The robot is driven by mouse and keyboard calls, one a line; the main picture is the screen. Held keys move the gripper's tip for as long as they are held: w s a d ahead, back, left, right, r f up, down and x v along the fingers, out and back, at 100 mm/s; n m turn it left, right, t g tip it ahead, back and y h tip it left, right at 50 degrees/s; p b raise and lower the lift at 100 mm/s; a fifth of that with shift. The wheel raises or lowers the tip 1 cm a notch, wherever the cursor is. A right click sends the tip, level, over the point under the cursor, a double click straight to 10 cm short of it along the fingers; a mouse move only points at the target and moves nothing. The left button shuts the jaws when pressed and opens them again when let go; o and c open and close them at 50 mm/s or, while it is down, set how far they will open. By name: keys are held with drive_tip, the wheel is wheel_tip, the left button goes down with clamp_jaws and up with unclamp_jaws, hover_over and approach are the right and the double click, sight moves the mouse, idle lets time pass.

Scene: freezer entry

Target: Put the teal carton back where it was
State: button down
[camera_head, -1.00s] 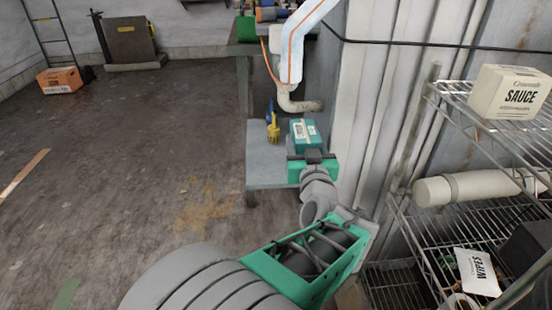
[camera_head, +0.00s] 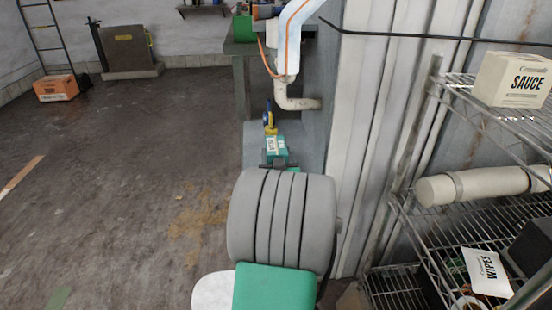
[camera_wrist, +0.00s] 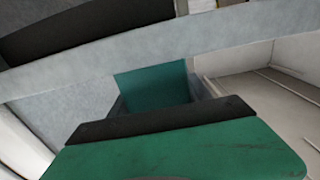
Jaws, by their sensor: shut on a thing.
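The teal carton (camera_head: 275,146) shows in the head view just beyond my gripper (camera_head: 277,163), with a white label on its top. In the wrist view the teal carton (camera_wrist: 152,86) shows between the dark fingers of my gripper (camera_wrist: 155,104). My gripper is shut on it. The carton is over or on the lower grey shelf (camera_head: 255,150) of the bench; I cannot tell whether it touches the shelf. My arm hides most of the gripper and much of the shelf in the head view.
A yellow and blue tool (camera_head: 270,122) stands just behind the carton. A white pipe (camera_head: 290,90) hangs above it. At the right a wire rack (camera_head: 430,170) holds a sauce box (camera_head: 511,79), a roll (camera_head: 475,185) and a wipes pack (camera_head: 486,271).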

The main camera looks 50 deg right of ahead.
drive_tip(key=shift+r, duration=0.2)
drive_tip(key=c, duration=0.9)
unclamp_jaws()
drive_tip(key=shift+f, duration=0.25)
drive_tip(key=o, duration=0.4)
drive_tip(key=shift+r, duration=0.1)
